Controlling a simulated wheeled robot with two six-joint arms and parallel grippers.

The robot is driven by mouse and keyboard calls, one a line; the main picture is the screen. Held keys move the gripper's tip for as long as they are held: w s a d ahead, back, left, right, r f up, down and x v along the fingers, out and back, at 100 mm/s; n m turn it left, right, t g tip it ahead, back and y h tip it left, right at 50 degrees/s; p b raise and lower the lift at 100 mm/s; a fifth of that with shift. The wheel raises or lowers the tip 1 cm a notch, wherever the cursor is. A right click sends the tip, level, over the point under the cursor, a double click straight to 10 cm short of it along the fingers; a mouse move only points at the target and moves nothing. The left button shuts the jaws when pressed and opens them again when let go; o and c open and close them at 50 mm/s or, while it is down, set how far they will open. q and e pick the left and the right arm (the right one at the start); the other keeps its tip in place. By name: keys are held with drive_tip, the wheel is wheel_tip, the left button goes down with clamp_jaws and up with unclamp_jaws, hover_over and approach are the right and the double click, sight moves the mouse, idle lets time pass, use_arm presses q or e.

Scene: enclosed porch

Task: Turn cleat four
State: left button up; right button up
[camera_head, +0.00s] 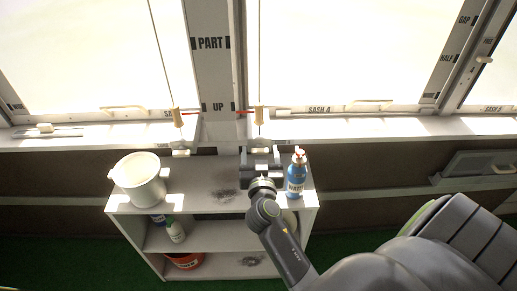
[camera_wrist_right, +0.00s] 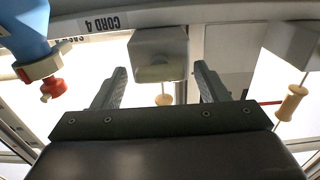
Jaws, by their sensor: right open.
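The cleat (camera_wrist_right: 158,50), a pale block with a rounded bar on its underside, is by the "CORD 4" label (camera_wrist_right: 103,24) in the right wrist view. In the head view it is the small pale piece (camera_head: 261,143) below the right-hand cord on the sill. My right gripper (camera_head: 260,155) is open at the cleat. In the wrist view its two fingers (camera_wrist_right: 161,76) stand on either side of the block, with gaps and no clear contact. A wooden cord tassel (camera_head: 259,116) hangs above the cleat. My left gripper is not in view.
A blue spray bottle (camera_head: 297,176) with a red top stands right of my gripper on the shelf unit (camera_head: 200,201). A white bucket (camera_head: 139,180) is at the shelf's left. Another tassel (camera_head: 177,117) and cleat (camera_head: 181,148) are to the left.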

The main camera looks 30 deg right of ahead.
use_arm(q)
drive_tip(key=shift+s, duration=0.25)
use_arm(e)
drive_tip(key=shift+c, duration=1.1)
drive_tip(key=c, duration=0.8)
drive_tip(key=shift+o, duration=0.2)
